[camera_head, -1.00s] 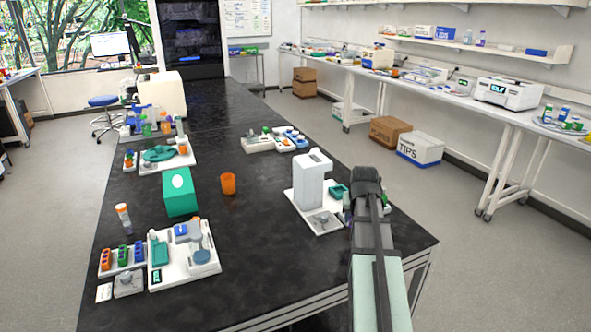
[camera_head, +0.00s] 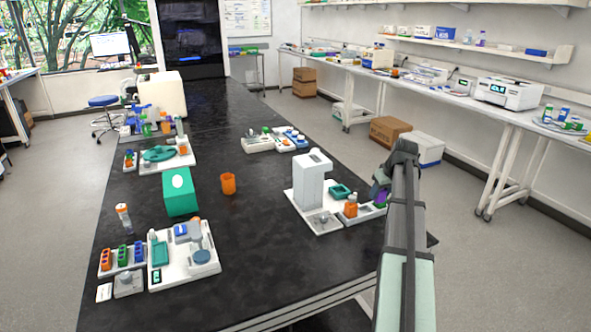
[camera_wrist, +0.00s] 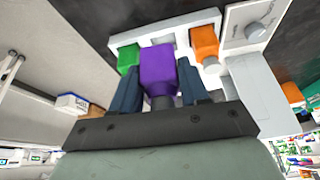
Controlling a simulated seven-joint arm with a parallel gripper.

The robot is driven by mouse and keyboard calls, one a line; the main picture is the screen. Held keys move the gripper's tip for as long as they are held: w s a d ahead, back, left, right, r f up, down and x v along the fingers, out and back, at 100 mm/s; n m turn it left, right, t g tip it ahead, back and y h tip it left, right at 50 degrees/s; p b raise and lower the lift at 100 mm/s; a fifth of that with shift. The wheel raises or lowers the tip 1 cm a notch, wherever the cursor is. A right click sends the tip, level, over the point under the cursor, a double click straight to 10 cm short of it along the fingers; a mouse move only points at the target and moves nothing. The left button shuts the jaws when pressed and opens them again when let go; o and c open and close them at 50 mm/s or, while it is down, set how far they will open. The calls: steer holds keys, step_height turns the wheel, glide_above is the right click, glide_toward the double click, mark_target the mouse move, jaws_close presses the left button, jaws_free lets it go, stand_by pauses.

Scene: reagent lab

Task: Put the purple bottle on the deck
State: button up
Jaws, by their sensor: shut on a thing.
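The purple bottle (camera_wrist: 158,68) is between the two fingers of my gripper (camera_wrist: 165,85) in the wrist view. The fingers are shut on its sides. In the head view the purple bottle (camera_head: 381,196) shows just under my gripper (camera_head: 383,183), at the right end of a white rack (camera_head: 366,214). It seems held above the rack, but the gap is hard to judge. An orange bottle (camera_head: 351,208) stands in the rack, and a green one (camera_wrist: 128,57) shows in the wrist view. Beside the rack is a tall white instrument (camera_head: 309,184) on a white base. I cannot tell which surface is the deck.
A teal box (camera_head: 180,191) and an orange cup (camera_head: 228,184) stand mid-bench. The black bench (camera_head: 262,262) is clear between the station and the instrument.

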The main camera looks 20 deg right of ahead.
steer(key=shift+n, duration=0.5)
steer(key=shift+f, duration=0.15)
steer(key=shift+f, duration=4.9)
steer(key=shift+f, duration=0.15)
steer(key=o, duration=1.2)
steer(key=v, duration=1.2)
steer(key=shift+d, duration=0.15)
